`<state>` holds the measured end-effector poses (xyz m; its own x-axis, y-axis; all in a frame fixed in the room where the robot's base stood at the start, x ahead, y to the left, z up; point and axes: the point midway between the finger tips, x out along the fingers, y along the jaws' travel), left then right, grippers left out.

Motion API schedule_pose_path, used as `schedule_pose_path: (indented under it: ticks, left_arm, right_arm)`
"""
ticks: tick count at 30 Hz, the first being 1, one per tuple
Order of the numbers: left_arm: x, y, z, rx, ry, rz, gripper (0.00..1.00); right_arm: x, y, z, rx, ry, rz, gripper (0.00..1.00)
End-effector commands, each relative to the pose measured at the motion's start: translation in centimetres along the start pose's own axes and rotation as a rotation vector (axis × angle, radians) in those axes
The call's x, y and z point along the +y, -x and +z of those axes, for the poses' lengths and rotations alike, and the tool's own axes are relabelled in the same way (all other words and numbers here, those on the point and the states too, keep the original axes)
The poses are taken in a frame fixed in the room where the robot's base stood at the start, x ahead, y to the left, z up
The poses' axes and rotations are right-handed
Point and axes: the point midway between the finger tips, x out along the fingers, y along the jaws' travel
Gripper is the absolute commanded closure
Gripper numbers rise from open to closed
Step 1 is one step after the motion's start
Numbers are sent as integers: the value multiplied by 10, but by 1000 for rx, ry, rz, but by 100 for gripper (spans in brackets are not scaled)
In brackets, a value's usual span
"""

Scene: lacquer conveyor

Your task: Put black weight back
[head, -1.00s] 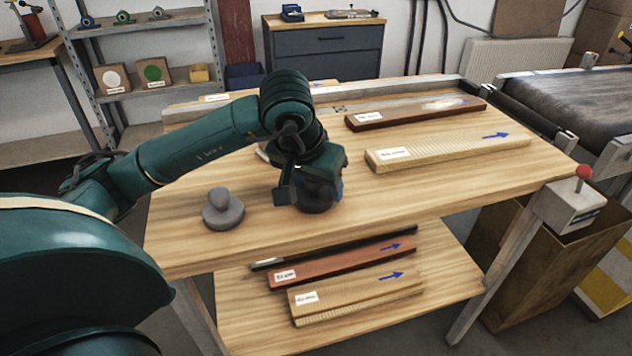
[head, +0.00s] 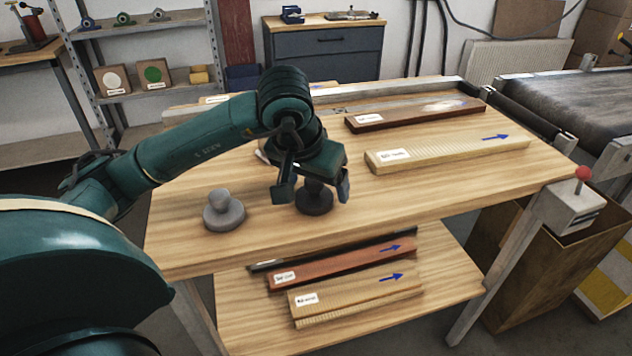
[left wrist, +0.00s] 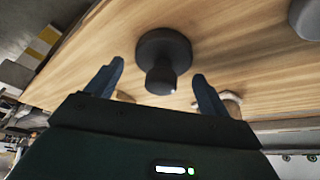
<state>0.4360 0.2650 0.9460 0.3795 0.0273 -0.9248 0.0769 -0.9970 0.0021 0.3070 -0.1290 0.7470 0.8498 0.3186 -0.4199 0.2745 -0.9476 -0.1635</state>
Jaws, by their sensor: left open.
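The black weight (head: 314,202) stands upright on the wooden table top, right of the grey weight (head: 224,212). My left gripper (head: 315,192) is open just above and around the black weight's knob, and its palm hides part of the knob. In the left wrist view the black weight (left wrist: 164,55) lies ahead of the two spread fingers (left wrist: 156,85), with clear space on both sides of the knob. The grey weight (left wrist: 306,18) shows at the upper right corner there. My right gripper does not show.
A pale labelled board (head: 450,152) and a dark red one (head: 415,114) lie on the table's right half. More boards (head: 340,262) lie on the lower shelf. A post with a red button (head: 583,172) stands at the right corner, near a conveyor (head: 575,100).

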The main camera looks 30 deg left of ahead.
Motion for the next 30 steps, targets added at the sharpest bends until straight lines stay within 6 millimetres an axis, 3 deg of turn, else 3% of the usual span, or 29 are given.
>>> schedule_pose_path:
  ticks: [9,15,20,30]
  left_arm:
    - [0,70,-2,9,-1,0,19]
    - [0,102,-1,6,0,-1,19]
    - [0,111,0,4,0,-1,19]
    - [0,112,0,2,0,-2,19]
  right_arm:
    - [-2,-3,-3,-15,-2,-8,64]
    - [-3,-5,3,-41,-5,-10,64]
    - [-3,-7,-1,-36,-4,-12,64]
    - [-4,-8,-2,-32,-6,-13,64]
